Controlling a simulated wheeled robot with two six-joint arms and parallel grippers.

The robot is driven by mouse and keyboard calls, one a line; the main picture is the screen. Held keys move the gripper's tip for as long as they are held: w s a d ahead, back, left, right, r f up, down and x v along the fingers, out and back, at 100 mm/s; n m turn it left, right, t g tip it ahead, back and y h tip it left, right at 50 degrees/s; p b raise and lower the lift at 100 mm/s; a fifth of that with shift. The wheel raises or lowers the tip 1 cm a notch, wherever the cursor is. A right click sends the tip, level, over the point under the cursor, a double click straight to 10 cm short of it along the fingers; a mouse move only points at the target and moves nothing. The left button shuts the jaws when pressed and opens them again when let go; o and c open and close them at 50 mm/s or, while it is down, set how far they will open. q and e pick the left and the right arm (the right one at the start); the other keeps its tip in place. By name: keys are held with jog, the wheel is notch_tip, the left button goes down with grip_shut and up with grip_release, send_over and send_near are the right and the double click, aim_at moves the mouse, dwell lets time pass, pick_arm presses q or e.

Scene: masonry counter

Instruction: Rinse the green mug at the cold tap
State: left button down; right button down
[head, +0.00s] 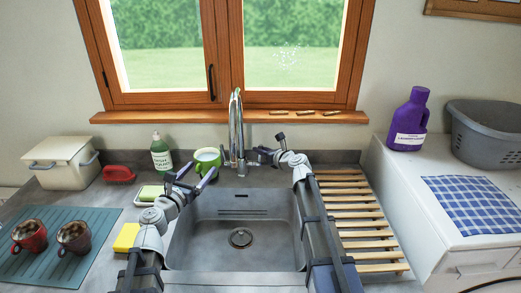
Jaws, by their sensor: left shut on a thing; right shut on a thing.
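The green mug (207,159) is upright at the back left of the sink (240,215), left of the tap (236,125). My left gripper (195,174) is shut on the mug from the front. The mug's rim and pale inside show; its lower part is partly hidden by the gripper. My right gripper (262,154) is at the right side of the tap's base, shut on the tap's right handle, which it mostly hides. No stream of water can be made out below the spout.
A green soap bottle (161,152), sponge dish (149,193) and yellow sponge (126,237) are left of the sink. Two mugs stand on a teal mat (95,221), near a red brush (118,174) and cream bin (63,163). A wooden slatted rack (355,215) lies right of the sink.

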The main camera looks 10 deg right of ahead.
jog(key=c, duration=0.9)
grip_release()
jog(key=shift+o, duration=0.2)
pick_arm(q)
notch_tip(320, 180, up, 3)
jog(key=p, duration=0.3)
pick_arm(e)
jog(key=v, duration=1.2)
